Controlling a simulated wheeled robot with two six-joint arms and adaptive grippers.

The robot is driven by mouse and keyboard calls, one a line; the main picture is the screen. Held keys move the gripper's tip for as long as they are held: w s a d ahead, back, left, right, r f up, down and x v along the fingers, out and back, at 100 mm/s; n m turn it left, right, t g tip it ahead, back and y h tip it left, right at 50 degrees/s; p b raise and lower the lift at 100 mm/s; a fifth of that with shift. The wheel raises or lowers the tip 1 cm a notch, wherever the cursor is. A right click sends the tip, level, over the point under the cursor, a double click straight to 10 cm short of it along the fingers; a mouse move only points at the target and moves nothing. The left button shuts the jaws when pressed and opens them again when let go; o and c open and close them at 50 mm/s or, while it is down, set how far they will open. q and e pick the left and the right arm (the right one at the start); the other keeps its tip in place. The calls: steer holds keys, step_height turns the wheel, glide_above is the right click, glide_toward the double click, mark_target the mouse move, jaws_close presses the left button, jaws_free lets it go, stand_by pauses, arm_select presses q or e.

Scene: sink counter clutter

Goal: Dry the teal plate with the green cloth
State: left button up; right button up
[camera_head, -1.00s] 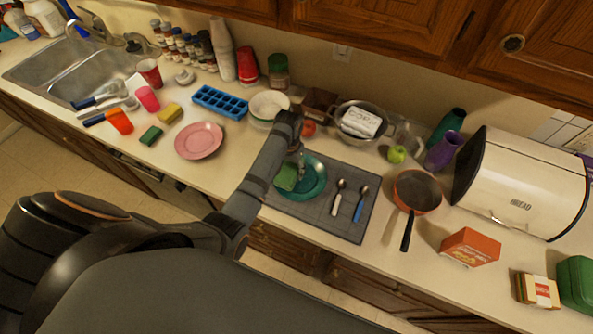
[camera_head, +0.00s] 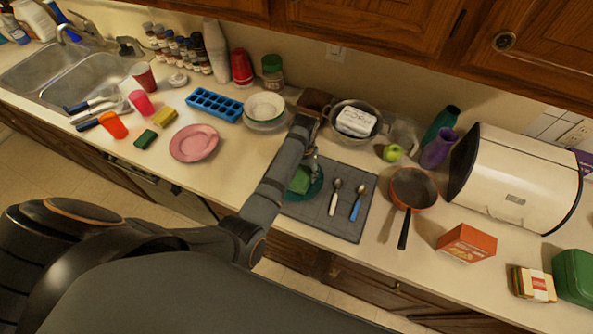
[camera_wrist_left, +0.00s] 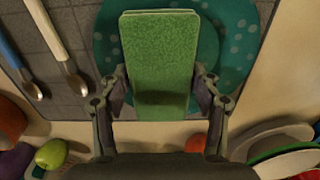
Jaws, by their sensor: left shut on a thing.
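The teal plate (camera_head: 317,188) lies on the grey drying mat, partly hidden behind my left arm in the head view. It is dotted and shows behind the cloth in the left wrist view (camera_wrist_left: 236,45). The green cloth (camera_head: 299,181) is a folded, flat rectangle over the plate. My left gripper (camera_head: 311,166) is shut on the cloth, with a finger on each side of it in the left wrist view (camera_wrist_left: 160,88). Whether the cloth touches the plate cannot be told for sure. My right gripper is not in view.
The mat (camera_head: 335,222) also holds a white-handled spoon (camera_head: 334,197) and a blue-handled spoon (camera_head: 357,202), right of the plate. White bowls (camera_head: 265,108), a colander (camera_head: 355,120) and a green apple (camera_head: 392,152) stand behind. A pan (camera_head: 413,190) is to the right.

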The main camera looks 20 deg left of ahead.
arm_select(q)
steer(key=shift+w+d, duration=0.1)
steer(key=shift+d, duration=0.8)
steer(key=shift+s+a, duration=0.2)
steer(key=shift+a, duration=1.65)
steer(key=shift+s+a, duration=0.2)
steer(key=shift+a, duration=1.65)
steer(key=shift+s+d, duration=0.2)
steer(key=shift+d, duration=1.65)
steer(key=shift+s+d, duration=0.2)
steer(key=shift+d, duration=1.65)
steer(key=shift+w+a+f, duration=0.1)
steer(key=shift+w+a, duration=0.1)
steer(key=shift+a, duration=0.8)
steer(key=shift+w+a, duration=0.2)
steer(key=shift+a, duration=0.75)
steer(key=shift+a, duration=0.1)
